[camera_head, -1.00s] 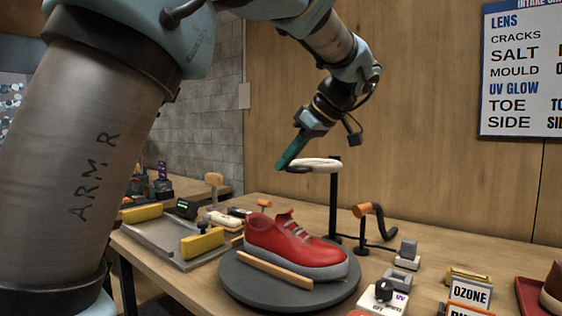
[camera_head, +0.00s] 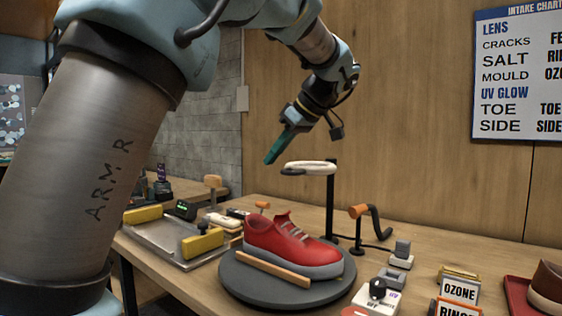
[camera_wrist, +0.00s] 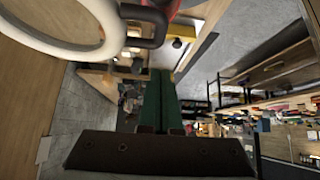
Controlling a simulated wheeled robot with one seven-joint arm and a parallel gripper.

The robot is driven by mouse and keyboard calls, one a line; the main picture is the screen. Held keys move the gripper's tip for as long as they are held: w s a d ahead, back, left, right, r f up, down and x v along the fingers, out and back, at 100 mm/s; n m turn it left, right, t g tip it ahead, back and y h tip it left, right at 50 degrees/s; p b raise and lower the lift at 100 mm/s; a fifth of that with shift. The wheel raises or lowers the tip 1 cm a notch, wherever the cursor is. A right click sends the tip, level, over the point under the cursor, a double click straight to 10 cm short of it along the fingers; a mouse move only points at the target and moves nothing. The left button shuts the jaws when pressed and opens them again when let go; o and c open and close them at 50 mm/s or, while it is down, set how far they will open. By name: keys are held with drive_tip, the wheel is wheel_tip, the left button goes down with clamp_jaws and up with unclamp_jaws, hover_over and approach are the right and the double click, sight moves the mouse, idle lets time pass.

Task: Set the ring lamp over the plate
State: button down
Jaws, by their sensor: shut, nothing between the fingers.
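The ring lamp (camera_head: 318,168) is a white ring on a black post. In the head view its ring hangs above the red sneaker (camera_head: 290,247), which rests on the round dark plate (camera_head: 248,290). My gripper (camera_head: 270,158), with green fingers, is shut and empty. It is up and left of the ring, apart from it. In the wrist view the ring (camera_wrist: 72,22) fills the upper left, with its dark handle (camera_wrist: 146,25) just past the shut fingers (camera_wrist: 158,85). The lamp's base is partly hidden behind the sneaker.
A wooden strip (camera_head: 272,269) lies on the plate against the sneaker. An orange-ended crank (camera_head: 366,218) stands right of the lamp post. A metal tray (camera_head: 165,243) with yellow blocks is at left. A UV switch box (camera_head: 378,297) and an OZONE sign (camera_head: 459,290) are at front right.

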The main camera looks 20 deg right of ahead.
drive_tip(key=v, duration=0.8)
drive_tip(key=shift+w+d+r, duration=0.1)
drive_tip(key=shift+w+d, duration=0.05)
drive_tip(key=shift+d, duration=0.1)
drive_tip(key=shift+w+a, duration=0.1)
drive_tip(key=w+a+f+m+g+h+p, duration=0.1)
drive_tip(key=w+a+f+m+g+p, duration=0.2)
drive_tip(key=a+f, duration=0.5)
drive_tip(key=w+a+f+m+g+h+p, duration=0.1)
drive_tip(key=w+a+f+m+p, duration=0.15)
drive_tip(key=w+a+f, duration=0.6)
drive_tip(key=s+a+f+m+h+p, duration=0.1)
drive_tip(key=s+a+f, duration=0.3)
drive_tip(key=s+a, duration=0.4)
drive_tip(key=s+a+f+m+g+h+p, duration=0.1)
drive_tip(key=s+a+f+p, duration=0.3)
drive_tip(key=s+a, duration=0.4)
drive_tip(key=a, duration=0.3)
drive_tip(key=shift+a+f+h, duration=0.15)
drive_tip(key=shift+f+h, duration=0.05)
drive_tip(key=shift+h, duration=0.1)
drive_tip(key=c, duration=1.6)
unclamp_jaws()
